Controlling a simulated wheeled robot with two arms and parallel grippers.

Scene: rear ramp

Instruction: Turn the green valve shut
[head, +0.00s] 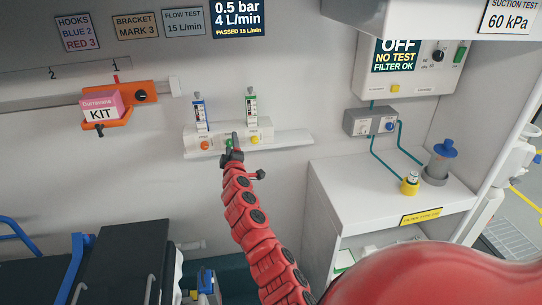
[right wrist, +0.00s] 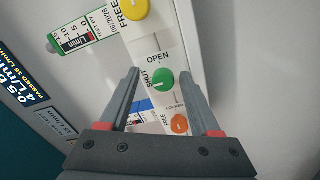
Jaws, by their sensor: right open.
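The green valve (head: 229,142) is a small round knob on the white wall panel, partly hidden by my right gripper (head: 235,141) in the head view. In the right wrist view the green valve (right wrist: 162,81) shows in full, with OPEN and SHUT printed beside it. My right gripper (right wrist: 159,66) is open, with one finger on each side of the knob in the picture. I see clear space between the knob and each finger; the depth between them cannot be told. My left gripper is not in view.
A yellow knob (right wrist: 134,9) and an orange knob (right wrist: 179,124) sit on either side of the valve. Two flowmeters, blue-labelled (head: 199,112) and green-labelled (head: 251,105), stand on the panel. A white cabinet (head: 345,180) is at the right; an orange kit bracket (head: 119,117) is at the left.

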